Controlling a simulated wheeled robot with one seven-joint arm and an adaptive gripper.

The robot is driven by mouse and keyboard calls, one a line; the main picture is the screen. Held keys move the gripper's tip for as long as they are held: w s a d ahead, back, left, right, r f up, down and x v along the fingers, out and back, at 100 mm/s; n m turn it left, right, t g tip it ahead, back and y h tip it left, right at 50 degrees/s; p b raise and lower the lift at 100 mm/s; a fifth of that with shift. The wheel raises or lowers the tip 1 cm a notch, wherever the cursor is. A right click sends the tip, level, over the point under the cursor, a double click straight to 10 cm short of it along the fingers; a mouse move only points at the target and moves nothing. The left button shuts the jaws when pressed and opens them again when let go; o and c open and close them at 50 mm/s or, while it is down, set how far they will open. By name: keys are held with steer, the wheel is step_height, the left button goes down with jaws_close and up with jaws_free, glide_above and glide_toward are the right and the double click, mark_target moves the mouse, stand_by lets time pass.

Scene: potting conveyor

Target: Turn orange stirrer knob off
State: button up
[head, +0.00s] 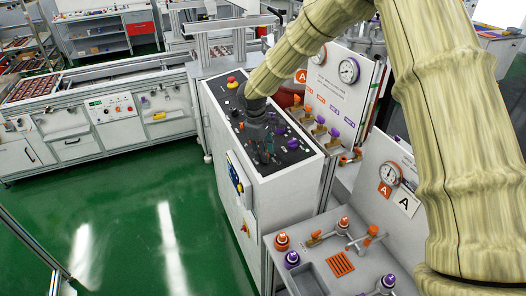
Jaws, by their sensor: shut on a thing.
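My gripper (265,155) points down at the black control panel (298,158) on top of the white console. Its fingers are shut on a small panel knob, which they hide. I cannot make out the colour or the angle of this knob. The orange stirrer knob does not show clearly anywhere on the panel. A purple knob (293,143) shows on the panel to the right of the fingers, apart from them.
A red button (231,82) stands at the panel's far end. Orange and purple valve handles (320,130) line the white board to the right. A lower bench with orange knobs (282,241) stands front right. The green floor to the left is clear.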

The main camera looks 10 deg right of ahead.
steer(key=shift+s+d+n, duration=0.1)
steer(key=shift+d+n, duration=0.05)
steer(key=shift+n, duration=0.35)
steer(key=o, duration=1)
steer(key=shift+d, duration=0.1)
steer(key=shift+a, duration=0.2)
steer(key=shift+r, duration=0.25)
steer(key=r, duration=0.3)
steer(key=a+r, duration=0.1)
steer(key=r, duration=0.7)
steer(key=shift+s+a+r, duration=0.2)
steer(key=shift+a, duration=0.15)
